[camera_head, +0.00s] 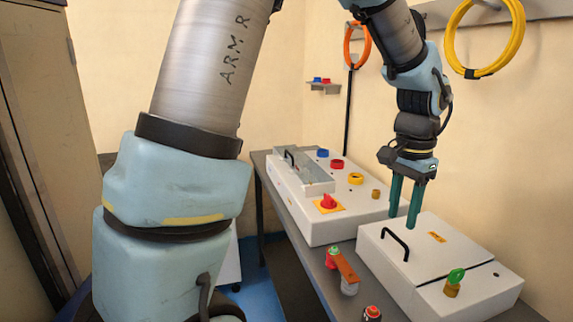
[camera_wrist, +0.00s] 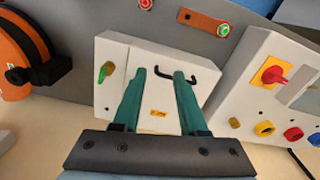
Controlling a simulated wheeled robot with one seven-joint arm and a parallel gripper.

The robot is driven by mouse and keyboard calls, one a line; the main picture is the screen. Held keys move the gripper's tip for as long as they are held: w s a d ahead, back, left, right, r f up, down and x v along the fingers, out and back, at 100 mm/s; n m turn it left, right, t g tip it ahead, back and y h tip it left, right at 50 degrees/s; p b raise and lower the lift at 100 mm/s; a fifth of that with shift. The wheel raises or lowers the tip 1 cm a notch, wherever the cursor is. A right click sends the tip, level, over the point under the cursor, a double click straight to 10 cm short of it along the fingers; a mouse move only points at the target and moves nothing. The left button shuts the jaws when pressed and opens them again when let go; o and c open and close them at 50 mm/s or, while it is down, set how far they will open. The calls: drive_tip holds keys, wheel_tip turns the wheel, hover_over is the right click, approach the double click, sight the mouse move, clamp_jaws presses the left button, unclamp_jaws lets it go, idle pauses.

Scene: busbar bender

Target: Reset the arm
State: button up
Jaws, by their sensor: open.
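My gripper (camera_head: 404,205) has two green fingers and points down above a white box (camera_head: 434,248) on the bench. In the wrist view my gripper (camera_wrist: 160,75) shows its fingers apart with nothing between them. The white box (camera_wrist: 112,62) has a black handle, a small orange label and a green key-like knob (camera_head: 456,276) on its front. The fingertips overlap the box's top in the head view; I cannot tell the gap between them.
A second white box (camera_head: 300,215) with a red rotary switch (camera_head: 328,202) and several coloured buttons stands further back. An orange-brown bar (camera_head: 344,266) with a green-topped button lies on the grey bench (camera_head: 310,256). Yellow (camera_head: 519,40) and orange (camera_head: 365,45) coils hang on the wall.

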drive_tip(key=a+f+n, duration=0.1)
drive_tip(key=a+n, duration=0.3)
drive_tip(key=a, duration=0.6)
drive_tip(key=w+a+f+n, duration=0.1)
drive_tip(key=a+f+n, duration=0.1)
drive_tip(key=a, duration=0.9)
drive_tip(key=a+f+n+t, duration=0.1)
drive_tip(key=a+n, duration=0.4)
drive_tip(key=a, duration=0.5)
drive_tip(key=shift+w+a+f+n, duration=0.25)
drive_tip(key=shift+f+n, duration=0.05)
drive_tip(key=shift+f, duration=0.3)
